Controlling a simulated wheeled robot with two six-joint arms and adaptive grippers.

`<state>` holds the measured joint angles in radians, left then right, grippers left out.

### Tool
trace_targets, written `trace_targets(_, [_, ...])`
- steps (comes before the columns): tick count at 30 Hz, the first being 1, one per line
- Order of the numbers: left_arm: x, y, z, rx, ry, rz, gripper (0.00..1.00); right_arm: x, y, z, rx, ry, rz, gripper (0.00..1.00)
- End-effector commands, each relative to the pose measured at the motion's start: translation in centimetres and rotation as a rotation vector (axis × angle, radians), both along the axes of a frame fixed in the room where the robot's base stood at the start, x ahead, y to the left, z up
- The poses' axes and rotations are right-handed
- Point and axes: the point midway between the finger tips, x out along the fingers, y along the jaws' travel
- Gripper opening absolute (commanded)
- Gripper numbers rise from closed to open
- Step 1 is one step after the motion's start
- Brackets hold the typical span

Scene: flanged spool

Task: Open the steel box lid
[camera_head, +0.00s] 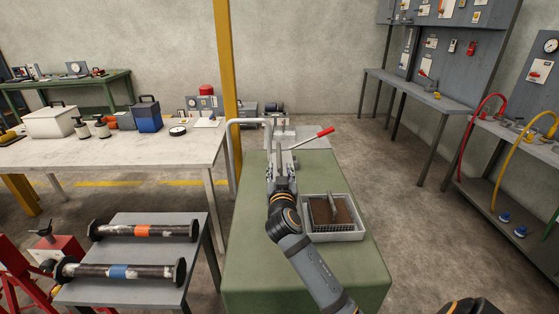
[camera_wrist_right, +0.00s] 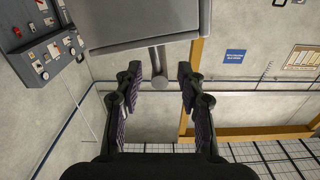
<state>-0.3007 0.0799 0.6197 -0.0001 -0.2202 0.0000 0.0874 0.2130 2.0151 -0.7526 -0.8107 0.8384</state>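My right gripper (camera_head: 281,158) is over the far part of the green table, its arm coming in from the lower right. In the right wrist view its fingers (camera_wrist_right: 160,82) are apart and open. A grey steel box-like body (camera_wrist_right: 145,22) fills the top of that view. A short stem with a round end (camera_wrist_right: 160,83) projects from it and shows between the fingertips; I cannot tell whether it is touched. In the head view the gripper partly hides a grey metal item (camera_head: 310,143) beyond it, so the lid's state cannot be told. My left gripper is not in view.
A grey tray (camera_head: 348,238) with a brown block stands on the green table (camera_head: 252,275). A red-handled lever (camera_head: 318,136) and bent grey pipe (camera_head: 232,150) are near the gripper. Two flanged spools (camera_head: 145,231) lie on the left stand. A yellow post (camera_head: 228,60) stands behind.

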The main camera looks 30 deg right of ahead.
Motion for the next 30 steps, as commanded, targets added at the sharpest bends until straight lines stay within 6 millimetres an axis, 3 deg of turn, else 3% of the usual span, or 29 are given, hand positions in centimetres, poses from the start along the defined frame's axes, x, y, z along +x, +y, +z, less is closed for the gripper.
trace_targets(3, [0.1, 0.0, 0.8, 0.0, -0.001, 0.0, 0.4, 2.2, -1.4, 0.3, -0.002, 0.001, -0.001, 0.39])
trace_targets(9, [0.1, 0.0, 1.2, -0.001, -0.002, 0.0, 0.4, 4.3, -2.7, 0.1, 0.001, 0.001, 0.0, 0.39])
trace_targets(19, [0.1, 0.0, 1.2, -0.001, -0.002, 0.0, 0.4, 4.7, -2.9, -0.1, 0.002, 0.001, 0.0, 0.39])
trace_targets(27, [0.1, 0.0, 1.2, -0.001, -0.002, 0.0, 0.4, 4.7, -2.9, -0.1, 0.001, 0.002, 0.0, 0.03])
trace_targets(30, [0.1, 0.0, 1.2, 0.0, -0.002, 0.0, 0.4, 4.7, -2.9, -0.1, 0.001, 0.002, 0.0, 0.0])
